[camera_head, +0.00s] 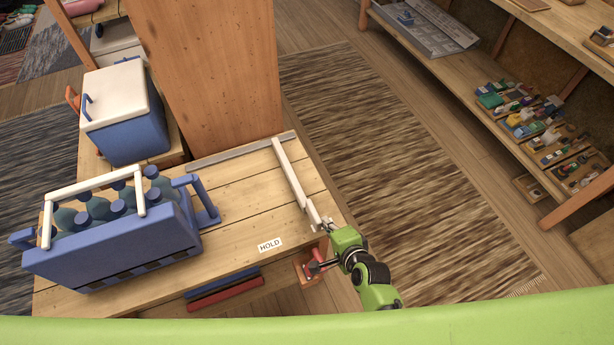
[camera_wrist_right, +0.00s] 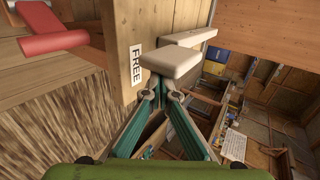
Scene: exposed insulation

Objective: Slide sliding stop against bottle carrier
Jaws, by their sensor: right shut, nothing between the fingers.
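The bottle carrier (camera_head: 115,240) is a blue crate with white handles and several dark-capped bottles, on the left part of the wooden table. The sliding stop (camera_head: 290,172) is a long white bar lying front to back across the table's right part, apart from the carrier, with bare boards between them. My right gripper (camera_head: 326,226) is shut and empty at the stop's front end. In the right wrist view, the fingertips (camera_wrist_right: 166,92) are just at the stop's white end block (camera_wrist_right: 172,58); contact cannot be told for sure. My left gripper is not in view.
A red lever (camera_head: 318,267) sits on the table's side, below the right front corner; it also shows near a "FREE" label (camera_wrist_right: 136,65) in the right wrist view. A "HOLD" label (camera_head: 270,245) is near the front edge. A wooden post (camera_head: 215,75) stands behind the table.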

